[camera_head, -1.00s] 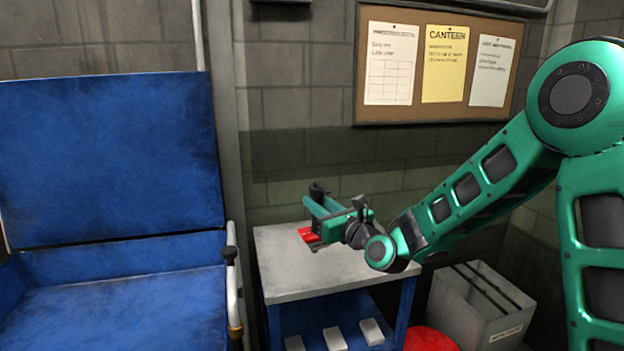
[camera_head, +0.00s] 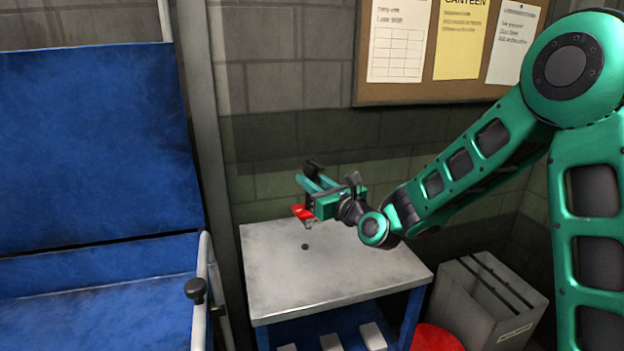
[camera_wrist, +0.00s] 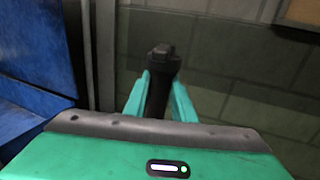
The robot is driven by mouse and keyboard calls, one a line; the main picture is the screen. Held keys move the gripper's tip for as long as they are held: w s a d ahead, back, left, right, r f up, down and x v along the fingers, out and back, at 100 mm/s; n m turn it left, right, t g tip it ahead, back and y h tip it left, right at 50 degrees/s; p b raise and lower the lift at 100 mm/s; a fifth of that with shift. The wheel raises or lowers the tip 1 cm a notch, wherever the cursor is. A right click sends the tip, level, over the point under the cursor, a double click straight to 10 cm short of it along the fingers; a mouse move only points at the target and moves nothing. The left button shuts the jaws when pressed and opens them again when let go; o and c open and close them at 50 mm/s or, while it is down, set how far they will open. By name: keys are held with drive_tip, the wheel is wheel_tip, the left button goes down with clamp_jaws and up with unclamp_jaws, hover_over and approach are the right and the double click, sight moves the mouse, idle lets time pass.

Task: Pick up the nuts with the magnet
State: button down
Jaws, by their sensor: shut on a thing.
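My gripper (camera_head: 312,185) is shut on a dark upright handle (camera_wrist: 160,80), which stands between its two green fingers in the wrist view. A red piece with a small grey end, which looks like the magnet (camera_head: 302,212), hangs below the fingers in the head view. It is above the back left part of the grey bench top (camera_head: 345,270), apparently clear of it. One small dark round spot (camera_head: 305,246) shows on the bench top below; I cannot tell whether it is a nut. I make out no nuts on the magnet.
Pale blocks (camera_head: 373,336) lie on the bench's lower shelf. A grey bin (camera_head: 490,305) and a red round object (camera_head: 437,338) are at right. The bench top is otherwise clear.

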drive_tip(key=shift+f, duration=4.15)
drive_tip(key=shift+r, duration=0.1)
drive_tip(key=shift+r, duration=3.85)
drive_tip(key=shift+s, duration=0.1)
